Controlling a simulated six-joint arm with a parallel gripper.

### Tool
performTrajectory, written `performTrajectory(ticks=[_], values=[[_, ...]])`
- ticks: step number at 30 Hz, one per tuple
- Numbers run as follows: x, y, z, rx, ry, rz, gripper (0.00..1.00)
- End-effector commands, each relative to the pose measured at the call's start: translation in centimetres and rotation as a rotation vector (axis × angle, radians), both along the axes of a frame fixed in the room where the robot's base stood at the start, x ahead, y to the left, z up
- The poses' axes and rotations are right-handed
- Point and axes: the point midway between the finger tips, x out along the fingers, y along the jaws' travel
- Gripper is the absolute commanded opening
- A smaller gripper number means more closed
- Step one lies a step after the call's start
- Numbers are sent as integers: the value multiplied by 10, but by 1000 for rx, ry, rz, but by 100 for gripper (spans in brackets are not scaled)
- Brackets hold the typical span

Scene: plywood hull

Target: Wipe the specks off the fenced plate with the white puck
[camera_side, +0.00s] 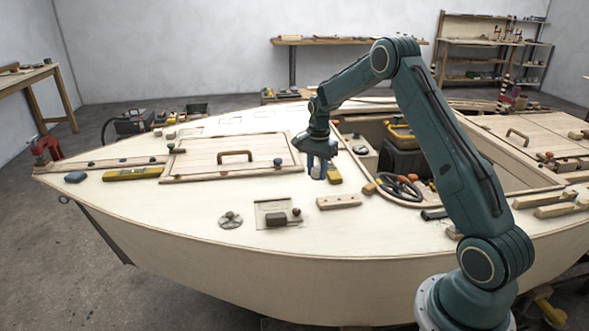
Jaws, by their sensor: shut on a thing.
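My gripper (318,172) points down just above or at the deck, left of the open cockpit. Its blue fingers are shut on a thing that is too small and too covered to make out. I cannot pick out a white puck for certain. A pale square plate (262,209) lies on the front deck, below and left of my gripper and apart from it. It looks like the fenced plate, but its edges are too small to be sure. A dark grey block (276,220) with a brown knob beside it sits on it. I cannot make out specks.
A round grey metal fitting (230,220) lies left of the plate. A wooden strip (338,202) lies to its right. A hatch with a handle (235,155) lies behind left.

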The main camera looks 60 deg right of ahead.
Motion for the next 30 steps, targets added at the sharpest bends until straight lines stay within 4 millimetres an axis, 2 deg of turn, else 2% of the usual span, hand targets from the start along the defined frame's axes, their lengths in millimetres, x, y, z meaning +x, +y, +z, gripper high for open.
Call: performTrajectory(ticks=[1,6,12,23,30], values=[[14,14,-1,-1,-1,6,10],[44,48,-4,0,-1,4,10],[62,72,-6,0,0,1,10],[65,77,-10,0,1,-1,10],[65,77,-28,0,2,-1,10]])
